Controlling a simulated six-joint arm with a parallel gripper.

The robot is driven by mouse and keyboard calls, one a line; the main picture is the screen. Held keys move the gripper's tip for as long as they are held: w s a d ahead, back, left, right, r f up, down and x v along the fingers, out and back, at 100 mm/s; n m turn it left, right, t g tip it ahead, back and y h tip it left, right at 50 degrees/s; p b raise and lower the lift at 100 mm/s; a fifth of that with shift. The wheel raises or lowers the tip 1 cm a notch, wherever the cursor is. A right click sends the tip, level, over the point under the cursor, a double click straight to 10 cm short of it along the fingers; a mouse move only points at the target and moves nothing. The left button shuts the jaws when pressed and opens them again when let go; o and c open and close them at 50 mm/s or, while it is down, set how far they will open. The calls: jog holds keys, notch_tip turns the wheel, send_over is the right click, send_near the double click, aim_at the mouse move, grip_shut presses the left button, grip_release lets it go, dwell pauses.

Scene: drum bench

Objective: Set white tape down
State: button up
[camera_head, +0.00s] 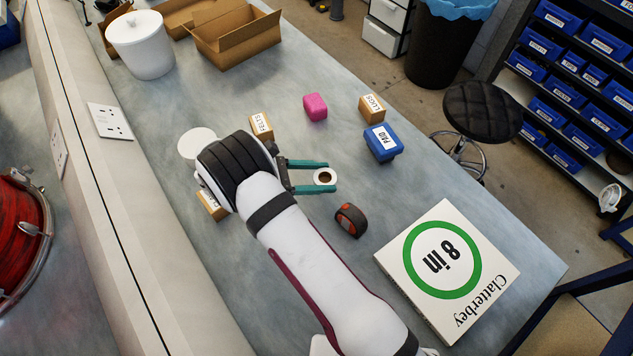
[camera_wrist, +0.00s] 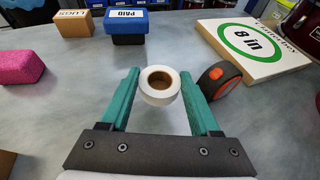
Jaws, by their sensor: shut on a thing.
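The white tape (camera_head: 316,177) is a small roll with a brown core. In the wrist view the white tape (camera_wrist: 160,99) sits between the two green fingers, its hole facing up toward the camera. My gripper (camera_head: 327,176) is shut on it, one finger on each side, over the middle of the grey bench (camera_head: 290,60). I cannot tell whether the roll touches the bench or hangs just above it.
A black and orange tape measure (camera_head: 350,220) stands close by. A pink block (camera_head: 315,107), blue PAID box (camera_head: 382,143), LUGS box (camera_head: 371,108) and FELTS box (camera_head: 261,126) lie around. A large white Clatterbey box (camera_head: 398,258) is at right. Bare bench surrounds the tape.

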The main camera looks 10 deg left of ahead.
jog(key=shift+w+a+f, duration=0.1)
jog(key=shift+a+f, duration=0.15)
jog(key=shift+f, duration=0.9)
jog(key=shift+a+f, duration=0.2)
jog(key=shift+f, duration=0.9)
jog(key=shift+f, duration=0.1)
jog(key=o, duration=1.3)
